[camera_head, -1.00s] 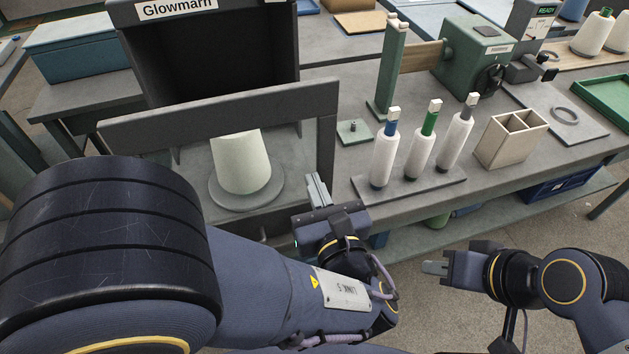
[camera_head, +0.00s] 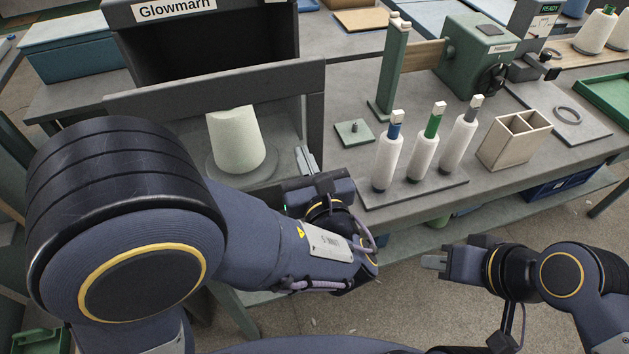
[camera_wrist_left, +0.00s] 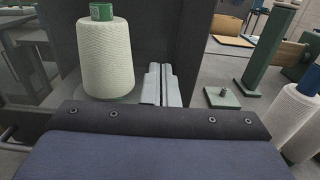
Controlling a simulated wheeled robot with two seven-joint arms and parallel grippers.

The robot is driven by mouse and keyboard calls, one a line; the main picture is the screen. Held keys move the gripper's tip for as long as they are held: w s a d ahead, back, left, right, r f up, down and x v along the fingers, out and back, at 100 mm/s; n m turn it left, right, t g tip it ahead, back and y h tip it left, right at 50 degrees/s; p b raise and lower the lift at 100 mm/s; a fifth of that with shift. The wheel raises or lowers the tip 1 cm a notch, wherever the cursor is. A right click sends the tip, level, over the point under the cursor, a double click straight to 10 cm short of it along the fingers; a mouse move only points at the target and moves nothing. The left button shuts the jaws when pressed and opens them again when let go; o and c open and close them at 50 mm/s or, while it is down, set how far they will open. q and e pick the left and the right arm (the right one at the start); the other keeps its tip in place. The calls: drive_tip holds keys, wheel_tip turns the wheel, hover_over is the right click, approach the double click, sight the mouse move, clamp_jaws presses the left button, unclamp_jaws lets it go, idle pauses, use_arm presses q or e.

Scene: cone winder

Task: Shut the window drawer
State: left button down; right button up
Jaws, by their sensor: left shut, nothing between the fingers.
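The window drawer (camera_head: 315,120) is a dark grey front frame with a wide opening, standing out from the dark box labelled Glowmarn (camera_head: 215,45). A gap shows between them. A pale yarn cone (camera_head: 236,142) on a round base shows through the opening; it also stands at left in the left wrist view (camera_wrist_left: 106,60). My left gripper (camera_head: 306,160) is shut and empty, its fingertips at the lower right post of the drawer front, seemingly touching it. In the left wrist view its fingers (camera_wrist_left: 162,85) lie together before the dark post. My right gripper (camera_head: 433,262) hangs over the floor, away from the bench.
Right of the drawer, a small green plate (camera_head: 353,133) and a rack of white bobbins (camera_head: 422,155) stand on the bench near its front edge. Further right are a beige divided box (camera_head: 513,140) and a green winding machine (camera_head: 480,55). The floor in front is clear.

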use_arm(q)
drive_tip(key=b+x, duration=0.1)
drive_tip(key=x, duration=1.8)
drive_tip(key=shift+w+b, duration=0.2)
drive_tip(key=shift+b, duration=0.2)
drive_tip(key=shift+a+r, duration=0.2)
